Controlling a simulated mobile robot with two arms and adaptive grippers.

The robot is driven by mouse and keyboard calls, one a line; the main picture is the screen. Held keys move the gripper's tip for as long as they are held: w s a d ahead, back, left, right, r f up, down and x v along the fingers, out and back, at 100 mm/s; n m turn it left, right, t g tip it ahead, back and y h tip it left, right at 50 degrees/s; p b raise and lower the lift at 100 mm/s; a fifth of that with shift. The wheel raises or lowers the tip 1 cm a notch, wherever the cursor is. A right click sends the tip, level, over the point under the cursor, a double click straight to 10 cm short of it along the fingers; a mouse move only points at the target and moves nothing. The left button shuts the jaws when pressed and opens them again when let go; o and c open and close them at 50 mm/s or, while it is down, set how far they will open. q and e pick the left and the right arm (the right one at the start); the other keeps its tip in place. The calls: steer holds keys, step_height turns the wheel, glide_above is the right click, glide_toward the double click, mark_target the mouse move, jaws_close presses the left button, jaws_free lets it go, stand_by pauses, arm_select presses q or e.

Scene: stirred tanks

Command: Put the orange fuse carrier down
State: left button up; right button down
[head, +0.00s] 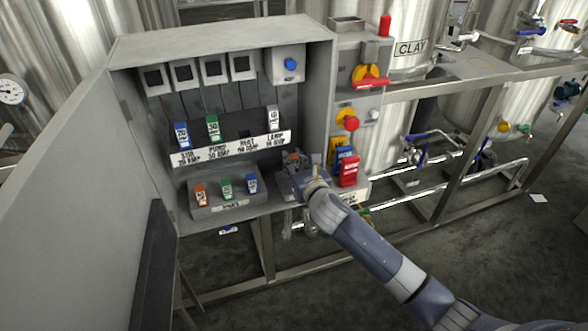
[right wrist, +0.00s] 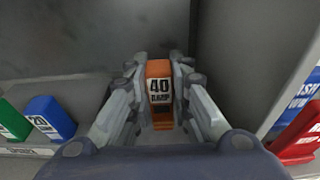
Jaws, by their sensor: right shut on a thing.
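The orange fuse carrier marked 40 AMP (right wrist: 160,86) stands upright between the fingers of my right gripper (right wrist: 160,100) in the right wrist view. In the head view my right gripper (head: 292,168) is shut on it at the lower right corner of the open cabinet (head: 220,40), right of the spares box. The carrier's lower part is hidden by the gripper, and I cannot tell whether it touches the cabinet floor. Another orange carrier (head: 200,194) sits in the spares box (head: 229,208). My left gripper is not in view.
The spares box also holds a green carrier (head: 226,187) and a blue one (head: 252,183). A labelled fuse row (head: 232,149) has blue, green and grey carriers, with a gap above HEAT. Red tags (head: 348,171) hang close to the right of my gripper.

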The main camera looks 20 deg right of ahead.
steer(key=shift+f, duration=1.35)
steer(key=c, duration=1.5)
jaws_free()
steer(key=shift+f, duration=0.15)
steer(key=shift+o, duration=0.2)
steer(key=shift+s+r, duration=0.15)
steer(key=shift+r, duration=0.05)
steer(key=s+r, duration=0.2)
steer(key=s, duration=0.9)
steer(key=shift+s+d+r, duration=0.15)
steer(key=shift+s+d, duration=0.05)
steer(key=shift+s, duration=0.1)
